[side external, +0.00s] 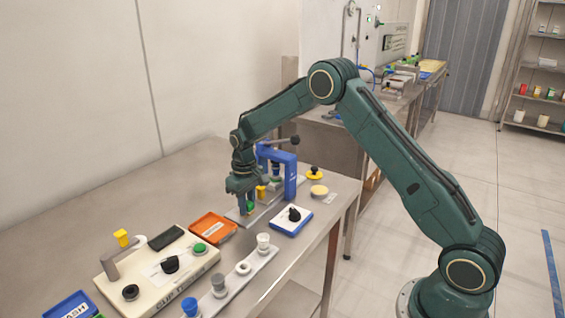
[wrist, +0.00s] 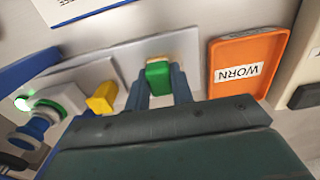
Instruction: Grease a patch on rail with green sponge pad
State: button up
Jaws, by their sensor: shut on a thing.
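My gripper (side external: 247,210) points down over a pale plate at the foot of a blue lever stand (side external: 290,178). In the wrist view my gripper (wrist: 160,88) is shut on the green sponge pad (wrist: 157,72), with one finger on each side. A tan part shows at the pad's far end, over or against a pale plate (wrist: 190,50). I cannot tell whether it touches. The pad shows as a small green patch (side external: 251,206) in the side view. I cannot tell for certain which pale strip is the rail.
An orange tray marked WORN (wrist: 245,65) lies close to my gripper, also in the side view (side external: 213,228). A yellow block (wrist: 101,98) stands on the other side.

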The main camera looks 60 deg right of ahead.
aim_at(236, 218)
jog(key=shift+d, duration=1.25)
jog(key=shift+a, duration=3.3)
jog(key=shift+w+r, duration=0.1)
jog(key=shift+w, duration=0.3)
jog(key=shift+w+d, duration=0.1)
jog(key=shift+d, duration=3.35)
jog(key=a, duration=0.6)
jog(key=shift+a, duration=0.45)
notch_tip(236, 218, up, 8)
jog(key=shift+d, duration=0.1)
